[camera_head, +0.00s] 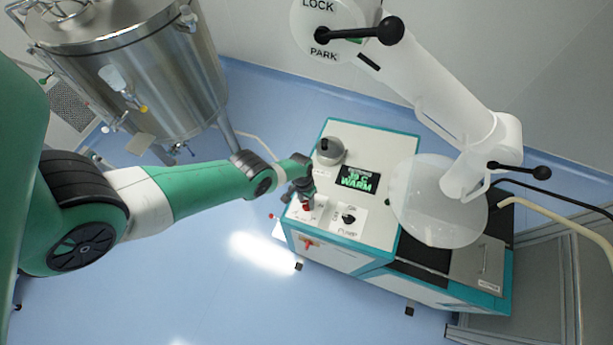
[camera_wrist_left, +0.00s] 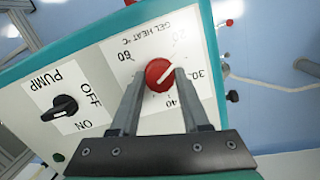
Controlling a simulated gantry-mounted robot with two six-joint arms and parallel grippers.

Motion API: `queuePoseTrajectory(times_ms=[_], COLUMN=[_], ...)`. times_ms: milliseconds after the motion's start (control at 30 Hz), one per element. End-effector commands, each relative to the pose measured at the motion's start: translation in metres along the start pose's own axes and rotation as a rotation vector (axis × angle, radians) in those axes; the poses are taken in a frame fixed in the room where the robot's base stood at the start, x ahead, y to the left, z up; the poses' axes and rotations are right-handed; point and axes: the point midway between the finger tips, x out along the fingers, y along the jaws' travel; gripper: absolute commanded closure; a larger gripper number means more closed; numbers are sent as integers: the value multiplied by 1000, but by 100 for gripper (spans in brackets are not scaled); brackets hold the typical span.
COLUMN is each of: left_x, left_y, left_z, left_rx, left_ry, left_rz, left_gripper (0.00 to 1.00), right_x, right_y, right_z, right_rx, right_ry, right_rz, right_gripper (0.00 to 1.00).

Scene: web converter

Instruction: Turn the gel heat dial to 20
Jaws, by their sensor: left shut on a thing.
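The gel heat dial (camera_wrist_left: 159,75) is a red knob with a white pointer line on a white panel marked GEL HEAT °C. In the left wrist view the panel is upside down. The pointer line slants toward the upper right, roughly toward the side with 30 and the faint 20; its exact reading is unclear. My left gripper (camera_wrist_left: 158,82) has one finger on each side of the dial and is shut on it. In the head view the left gripper (camera_head: 301,190) reaches down over the red dial (camera_head: 306,206), partly covering it. My right gripper is not in view.
A black pump knob (camera_wrist_left: 64,106) with OFF and ON marks sits beside the dial. A display (camera_head: 358,180) shows green text with WARM. A round grey part (camera_head: 330,150) stands behind the gripper. A steel tank (camera_head: 165,85) and a white jointed arm (camera_head: 440,90) flank the cabinet.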

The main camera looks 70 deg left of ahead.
Motion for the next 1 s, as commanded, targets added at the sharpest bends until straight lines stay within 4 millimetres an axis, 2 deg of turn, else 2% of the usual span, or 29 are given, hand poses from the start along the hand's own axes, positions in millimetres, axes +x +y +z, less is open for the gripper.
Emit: queuePoseTrajectory(times_ms=[400, 967, 1000], left_x=[0, 0, 0], left_y=[-1, 0, 0], left_z=[-1, -1, -1], left_rx=[-224, -264, -263], left_ry=[2, 2, 2], left_rz=[26, 31, 31], left_gripper=[100, 100, 52], right_x=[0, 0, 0], right_y=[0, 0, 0], right_z=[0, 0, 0], right_rx=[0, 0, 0], right_ry=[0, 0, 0], right_rz=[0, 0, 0], right_gripper=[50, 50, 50])
